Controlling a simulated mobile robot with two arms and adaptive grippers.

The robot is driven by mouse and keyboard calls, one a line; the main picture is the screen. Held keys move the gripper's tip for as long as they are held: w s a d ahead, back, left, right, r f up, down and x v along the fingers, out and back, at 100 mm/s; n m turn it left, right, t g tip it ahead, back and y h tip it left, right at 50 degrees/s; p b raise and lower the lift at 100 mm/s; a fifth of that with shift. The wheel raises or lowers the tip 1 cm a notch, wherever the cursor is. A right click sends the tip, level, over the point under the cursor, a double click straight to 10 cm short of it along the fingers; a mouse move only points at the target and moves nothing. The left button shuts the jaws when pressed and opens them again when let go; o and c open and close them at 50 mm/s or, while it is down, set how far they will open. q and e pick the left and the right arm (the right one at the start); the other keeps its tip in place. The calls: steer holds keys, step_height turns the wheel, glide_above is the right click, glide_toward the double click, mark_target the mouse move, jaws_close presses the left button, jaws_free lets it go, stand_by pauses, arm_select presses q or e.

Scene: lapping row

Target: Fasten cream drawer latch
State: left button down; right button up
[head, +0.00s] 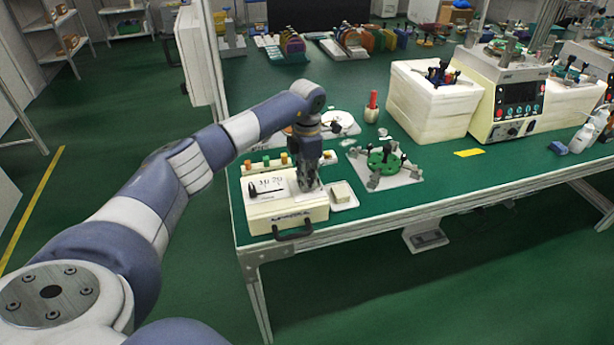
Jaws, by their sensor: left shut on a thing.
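The cream drawer box (262,214) sits at the near left corner of the green bench, with a dark handle (293,231) on its front. Its pale top carries dark markings and a small black part. My left gripper (308,184) points down at the right part of the box top. It is shut on a small part there, which seems to be the cream drawer latch. The fingers hide most of that part, so its exact position cannot be told. My right gripper is not in view.
A small white tray with a pale block (342,194) lies right of the box. A green-disc fixture (386,160) stands further right. Several coloured knobs (266,161) stand behind the box, and a red-topped bottle (371,106) behind the gripper.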

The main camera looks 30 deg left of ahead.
arm_select(q)
steer(key=n, duration=0.4)
steer(key=shift+r+p, duration=0.1)
steer(key=shift+p, duration=0.3)
steer(key=n+p, duration=0.1)
steer(key=n, duration=0.3)
steer(key=shift+n, duration=0.3)
steer(key=n+p, duration=0.1)
steer(key=n, duration=0.3)
steer(key=shift+n+p, duration=0.9)
steer(key=shift+n, duration=1.3)
steer(key=c, duration=1.6)
jaws_free()
steer(key=shift+o, duration=0.2)
